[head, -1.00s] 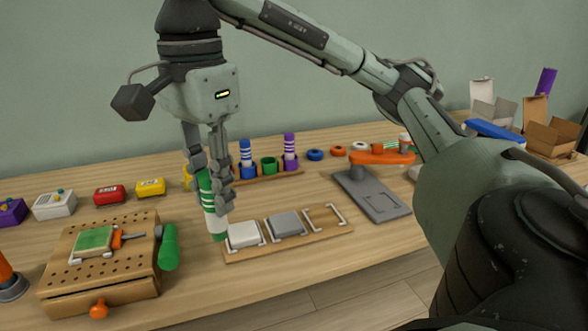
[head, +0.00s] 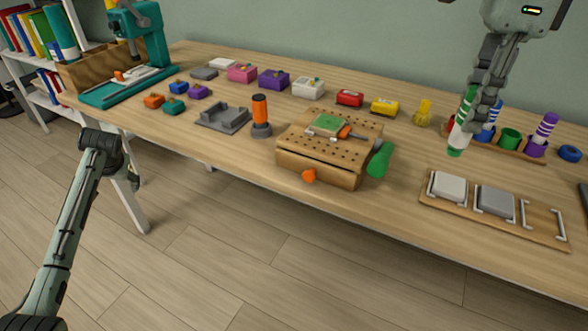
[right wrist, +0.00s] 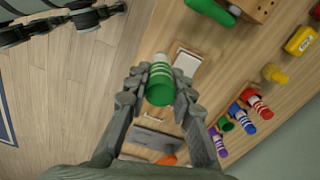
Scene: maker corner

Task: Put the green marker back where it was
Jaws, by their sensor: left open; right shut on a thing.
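My right gripper (head: 468,122) is shut on the green marker (head: 458,141), a green and white striped cylinder held roughly upright, slightly tilted, above the table. The marker's green end faces the camera in the right wrist view (right wrist: 160,84), between the fingers (right wrist: 158,92). The marker rack (head: 528,156) is just behind it and to the right. Its green cup (head: 509,138) is empty, between the blue marker (head: 489,128) and the purple marker (head: 543,132). A red marker (right wrist: 258,103) also stands in the rack. My left gripper (head: 133,179) is open, low at the left before the table, small and partly hidden.
A board with sanding-block-like pads (head: 432,200) lies in front of the rack. A yellow figure-like item (head: 423,113) stands near the rack's left end.

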